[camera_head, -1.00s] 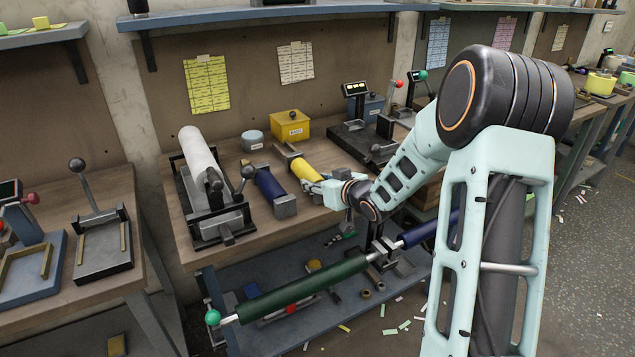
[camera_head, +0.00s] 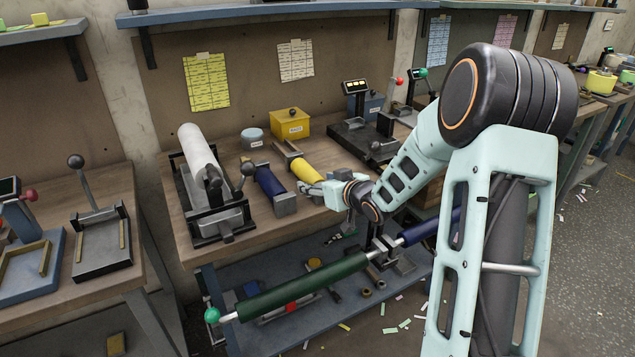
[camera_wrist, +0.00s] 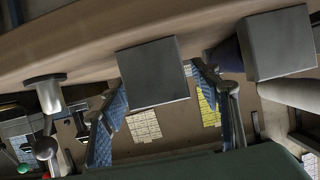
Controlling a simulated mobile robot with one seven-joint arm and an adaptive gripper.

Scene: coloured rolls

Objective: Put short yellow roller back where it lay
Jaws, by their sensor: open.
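The short yellow roller (camera_head: 308,168) lies on the workbench (camera_head: 240,238), right of the dark blue roller (camera_head: 269,181). My gripper (camera_head: 306,187) is at its near end, which the hand partly hides. In the wrist view, my gripper (camera_wrist: 160,88) is open, with blue-patterned fingers apart on either side of a square grey end block (camera_wrist: 153,72), seemingly the yellow roller's. I cannot tell whether a finger touches it. The yellow barrel is hidden there. The blue roller's grey end block (camera_wrist: 278,45) is to the right.
A white roll in a black press (camera_head: 205,170) stands at the left of the bench. A yellow box (camera_head: 290,124) and a grey round tin (camera_head: 253,139) stand behind the rollers. A long dark green roller (camera_head: 300,287) crosses in front of the bench. A black scale (camera_head: 360,135) stands right.

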